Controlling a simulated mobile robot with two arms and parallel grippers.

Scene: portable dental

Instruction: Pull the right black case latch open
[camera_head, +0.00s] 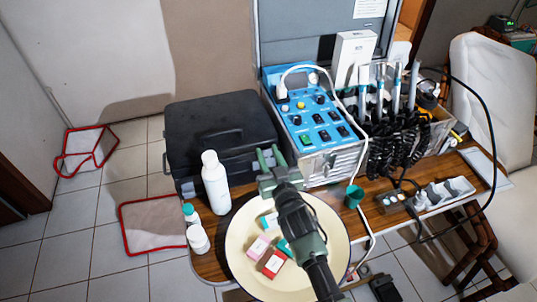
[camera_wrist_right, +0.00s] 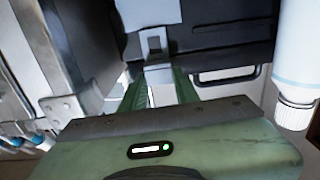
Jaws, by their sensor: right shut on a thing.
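The black case (camera_head: 215,118) stands closed at the back left of the wooden table, left of the blue dental unit. My right gripper (camera_head: 268,158) reaches to the right end of the case's front. In the right wrist view the black case (camera_wrist_right: 222,45) fills the upper middle, and a grey latch (camera_wrist_right: 153,42) hangs down its front. The green fingers of my right gripper (camera_wrist_right: 160,90) are shut on the lower part of this latch. The latch is hidden behind the gripper in the head view. My left gripper is not in view.
A white bottle (camera_head: 215,182) stands close in front of the case, left of my gripper. The blue dental unit (camera_head: 312,115) is close on the right. A round cream tray (camera_head: 240,255) with small boxes lies below my right arm. Smaller bottles (camera_head: 198,239) stand at the table's left edge.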

